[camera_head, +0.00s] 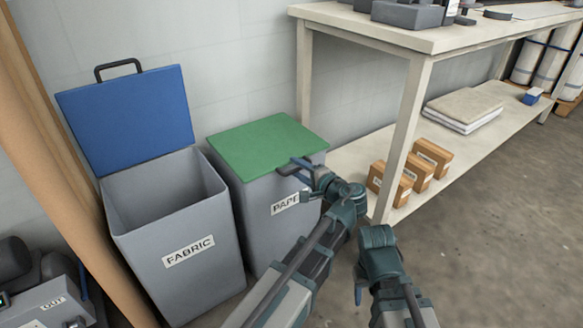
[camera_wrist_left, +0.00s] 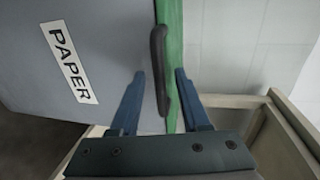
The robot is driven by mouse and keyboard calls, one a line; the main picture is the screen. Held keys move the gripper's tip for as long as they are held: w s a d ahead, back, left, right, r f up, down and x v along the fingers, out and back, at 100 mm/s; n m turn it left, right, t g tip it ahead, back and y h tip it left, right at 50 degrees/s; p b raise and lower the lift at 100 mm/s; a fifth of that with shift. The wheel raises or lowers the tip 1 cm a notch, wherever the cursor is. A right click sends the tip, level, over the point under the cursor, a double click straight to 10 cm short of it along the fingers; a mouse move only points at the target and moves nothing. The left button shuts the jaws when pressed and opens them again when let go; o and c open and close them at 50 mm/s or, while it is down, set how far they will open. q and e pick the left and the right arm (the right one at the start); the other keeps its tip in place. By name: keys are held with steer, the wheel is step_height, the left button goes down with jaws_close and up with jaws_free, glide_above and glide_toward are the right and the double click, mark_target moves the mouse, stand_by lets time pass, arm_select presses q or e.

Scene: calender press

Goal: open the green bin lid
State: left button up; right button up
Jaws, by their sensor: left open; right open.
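The green lid (camera_head: 266,145) lies flat and closed on the grey PAPER bin (camera_head: 270,215). Its dark handle sticks out at the lid's front right edge, largely hidden by my gripper in the head view. In the left wrist view, the handle (camera_wrist_left: 158,70) runs along the edge of the green lid (camera_wrist_left: 174,60). My left gripper (camera_head: 292,166) is at this edge. In the wrist view its two blue fingers are open, one on each side of the handle's end. My right gripper (camera_head: 359,291) is low, right of the bin, pointing downward; its fingers are mostly hidden.
A grey FABRIC bin (camera_head: 185,235) with its blue lid (camera_head: 127,115) raised stands left of the PAPER bin. A workbench (camera_head: 405,35) is on the right, its leg close to my left arm. Cardboard boxes (camera_head: 412,172) sit on its lower shelf. Floor at right is clear.

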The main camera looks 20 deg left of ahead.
arm_select(q)
steer(key=shift+c, duration=0.3)
jaws_close()
stand_by(1.1)
